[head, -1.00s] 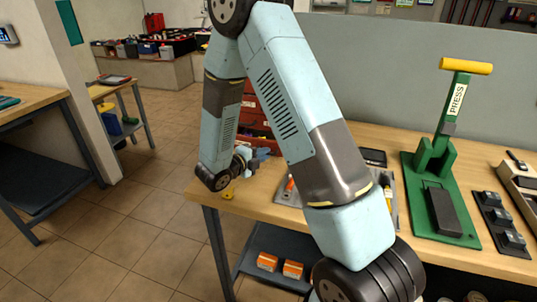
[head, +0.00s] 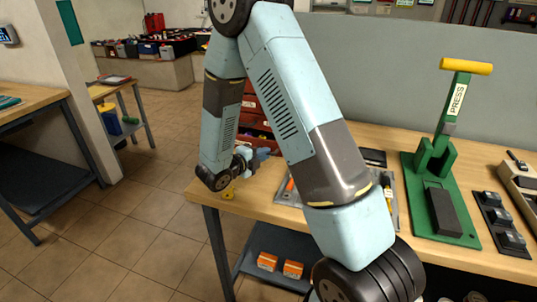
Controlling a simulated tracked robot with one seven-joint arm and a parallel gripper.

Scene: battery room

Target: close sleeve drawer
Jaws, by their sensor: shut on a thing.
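The red drawer cabinet (head: 256,118) stands on the workbench behind my arm. Several red drawer fronts with pale labels show in the gap between my arm links. Which drawer is the sleeve drawer, and how far it stands out, I cannot tell. My gripper (head: 253,160) is low in front of the cabinet, near the bench's left end. It is shut on what seems to be the front of the sleeve drawer, but the grip is small and partly hidden. A small blue shape (head: 263,153) shows beside the fingers.
The wooden workbench (head: 350,222) carries a grey tray (head: 286,198), partly behind my arm, and a green press (head: 440,190) with a yellow handle. Dark blocks in a holder (head: 503,225) stand to the right. Orange boxes (head: 292,269) lie on the lower shelf. The floor at left is open.

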